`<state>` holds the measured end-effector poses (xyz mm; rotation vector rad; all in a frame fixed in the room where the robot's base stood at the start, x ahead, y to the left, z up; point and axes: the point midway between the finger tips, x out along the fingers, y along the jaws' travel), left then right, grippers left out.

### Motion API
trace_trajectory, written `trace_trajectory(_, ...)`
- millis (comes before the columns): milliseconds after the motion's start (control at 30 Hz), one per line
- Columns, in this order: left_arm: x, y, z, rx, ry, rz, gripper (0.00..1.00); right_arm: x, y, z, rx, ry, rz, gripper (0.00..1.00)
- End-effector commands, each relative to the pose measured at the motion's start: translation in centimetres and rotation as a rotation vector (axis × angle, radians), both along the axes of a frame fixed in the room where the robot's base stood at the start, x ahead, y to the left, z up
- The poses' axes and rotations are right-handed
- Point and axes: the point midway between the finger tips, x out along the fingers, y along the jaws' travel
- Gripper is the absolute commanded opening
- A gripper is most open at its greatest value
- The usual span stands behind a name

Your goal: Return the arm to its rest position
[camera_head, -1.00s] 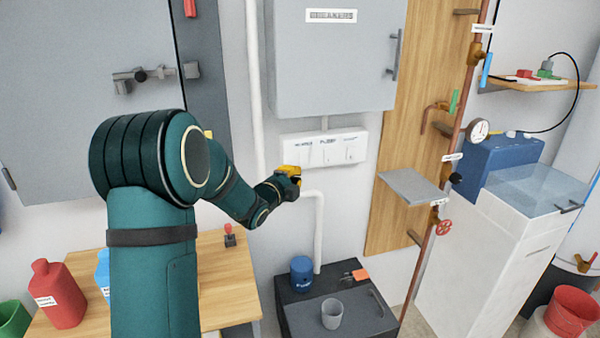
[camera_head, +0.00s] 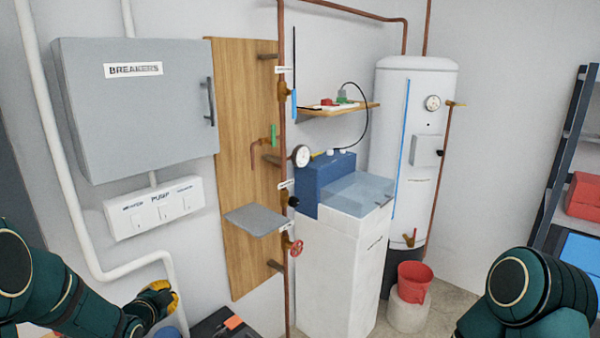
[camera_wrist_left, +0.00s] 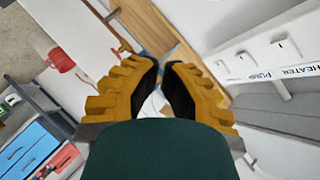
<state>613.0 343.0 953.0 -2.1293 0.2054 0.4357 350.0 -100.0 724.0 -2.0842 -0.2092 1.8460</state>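My left arm comes in at the lower left of the head view. Its left gripper (camera_head: 160,298) shows yellow fingers in front of the wall, beside the white pipe and below the switch panel. In the left wrist view, the two yellow fingers (camera_wrist_left: 163,66) stand apart with a narrow gap and hold nothing that I can see. Part of my right arm (camera_head: 530,295) shows at the lower right of the head view. Its gripper is out of view.
The white switch panel (camera_head: 154,207) hangs below a grey breaker box (camera_head: 140,110). A grey shelf (camera_head: 256,220) juts from the wooden board (camera_head: 232,130). A white cabinet (camera_head: 340,270), a water heater (camera_head: 410,130) and a red bucket (camera_head: 414,281) stand to the right.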

Motion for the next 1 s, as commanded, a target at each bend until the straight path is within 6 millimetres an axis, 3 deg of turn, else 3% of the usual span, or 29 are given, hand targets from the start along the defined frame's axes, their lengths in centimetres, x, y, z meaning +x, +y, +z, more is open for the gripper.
trace_trajectory(33, -1.1, -2.1, -3.2, -0.105, 0.081, 0.024, 0.00, 0.0, 0.0, 0.0, 0.000, 0.000, 0.000, 0.47)
trace_trajectory(200, -5.9, -8.9, -11.6, -0.440, 0.349, 0.154, 0.00, 0.0, 0.0, 0.0, 0.000, 0.000, 0.000, 0.47)
trace_trajectory(300, -9.9, -12.8, -15.7, -0.612, 0.518, 0.259, 0.00, 0.0, 0.0, 0.0, 0.000, 0.000, 0.000, 0.47)
trace_trajectory(433, -15.9, -17.7, -19.7, -0.800, 0.741, 0.420, 0.00, 0.0, 0.0, 0.0, 0.000, 0.000, 0.000, 0.47)
trace_trajectory(600, -22.6, -22.2, -22.2, -0.948, 0.969, 0.618, 0.00, 0.0, 0.0, 0.0, 0.000, 0.000, 0.000, 0.47)
trace_trajectory(700, -25.0, -23.6, -22.7, -0.987, 1.045, 0.694, 0.00, 0.0, 0.0, 0.0, 0.000, 0.000, 0.000, 0.47)
trace_trajectory(800, -26.2, -24.3, -22.9, -1.004, 1.081, 0.734, 0.00, 0.0, 0.0, 0.0, 0.000, 0.000, 0.000, 0.47)
trace_trajectory(1000, -26.4, -24.4, -22.9, -1.008, 1.086, 0.742, 0.00, 0.0, 0.0, 0.0, 0.000, 0.000, 0.000, 0.47)
